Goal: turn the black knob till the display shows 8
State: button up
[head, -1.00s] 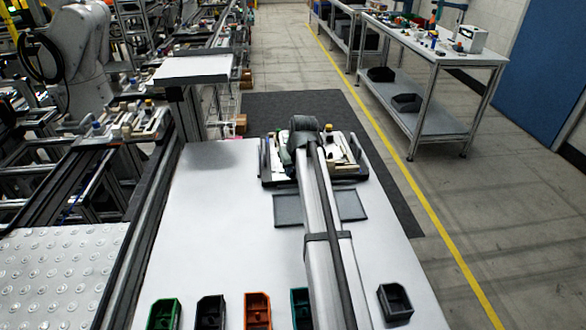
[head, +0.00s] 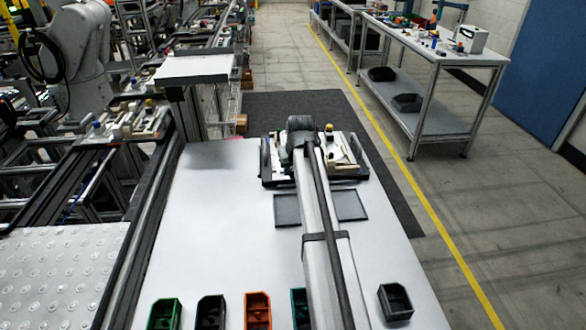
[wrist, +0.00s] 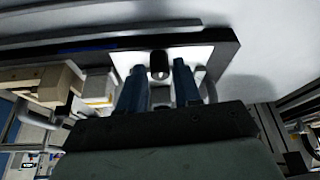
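The black knob (wrist: 159,65) stands on a white panel (wrist: 203,56) in the wrist view. My gripper (wrist: 158,72) has its two blue fingers apart, one on each side of the knob. A gap shows between the knob and each finger, so the fingers do not appear closed on it. In the head view, my arm reaches over the dark-framed pallet fixture (head: 366,172) at the far end of the white table, and its end hides the knob and the fingers. No readable display digit shows in either view.
Light-coloured blocks (wrist: 53,84) stand left of the fingers in the wrist view. In the head view, a dark flat plate (head: 350,206) lies before the fixture. Green (head: 164,314), black (head: 210,312) and orange (head: 257,311) bins line the near edge. The table's left part is clear.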

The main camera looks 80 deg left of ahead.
jog(key=v, duration=1.3)
jog(key=shift+d+r, duration=0.15)
jog(key=shift+r, duration=0.15)
